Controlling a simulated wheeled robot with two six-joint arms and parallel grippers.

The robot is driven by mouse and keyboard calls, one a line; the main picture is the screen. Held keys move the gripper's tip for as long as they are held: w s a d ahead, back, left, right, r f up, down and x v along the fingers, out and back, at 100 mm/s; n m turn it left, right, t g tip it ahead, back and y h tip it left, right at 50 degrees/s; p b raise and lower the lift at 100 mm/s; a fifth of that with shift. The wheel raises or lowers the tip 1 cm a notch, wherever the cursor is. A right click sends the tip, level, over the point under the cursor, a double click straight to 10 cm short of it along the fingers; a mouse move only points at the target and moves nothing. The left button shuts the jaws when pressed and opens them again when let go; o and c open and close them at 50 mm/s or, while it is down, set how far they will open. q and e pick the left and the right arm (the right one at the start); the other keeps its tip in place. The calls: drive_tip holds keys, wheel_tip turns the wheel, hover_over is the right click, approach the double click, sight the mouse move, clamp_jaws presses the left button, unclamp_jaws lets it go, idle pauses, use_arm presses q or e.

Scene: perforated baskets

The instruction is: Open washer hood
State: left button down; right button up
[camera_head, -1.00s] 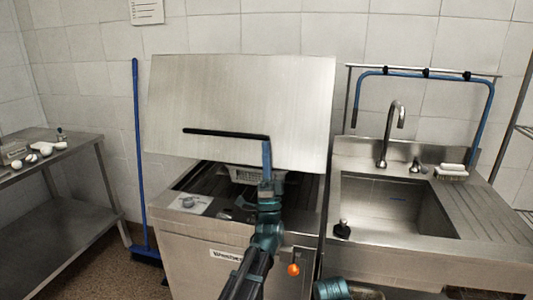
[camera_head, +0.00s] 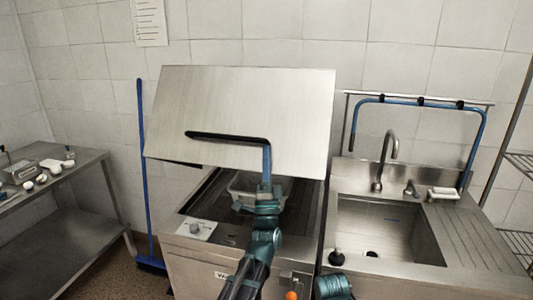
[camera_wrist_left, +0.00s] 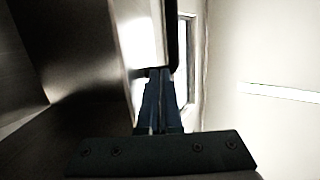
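The washer hood (camera_head: 245,100) is a large brushed-steel panel. It stands raised and tilted above the washer (camera_head: 195,250), and the washer's dark inside shows beneath it. A black bar handle (camera_head: 225,137) runs across the hood's front face. My left gripper (camera_head: 266,150) reaches up from below, its blue fingertips at the right end of the handle. In the left wrist view the blue fingers (camera_wrist_left: 160,75) look shut together, with a dark bar (camera_wrist_left: 173,40) beside their tips. I cannot see the handle held between them.
A basket (camera_head: 238,190) sits inside the washer. A sink (camera_head: 385,235) with a tap (camera_head: 386,160) and blue hose (camera_head: 475,140) is at the right. A blue broom (camera_head: 143,175) stands left of the washer, near a steel side table (camera_head: 75,185).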

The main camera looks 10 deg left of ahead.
use_arm(q)
drive_tip(key=w+r+m+g+h+p, duration=0.1)
drive_tip(key=w+r+p, duration=0.3)
drive_tip(key=r+p, duration=1.4)
drive_tip(key=shift+w+r+m+g+h+p, duration=0.15)
drive_tip(key=shift+r+m+g+h+p, duration=0.25)
drive_tip(key=shift+g+h+p, duration=0.6)
drive_tip(key=shift+d+t+y, duration=0.1)
drive_tip(key=shift+t+y, duration=0.2)
drive_tip(key=shift+y, duration=0.2)
drive_tip(key=shift+f, duration=0.15)
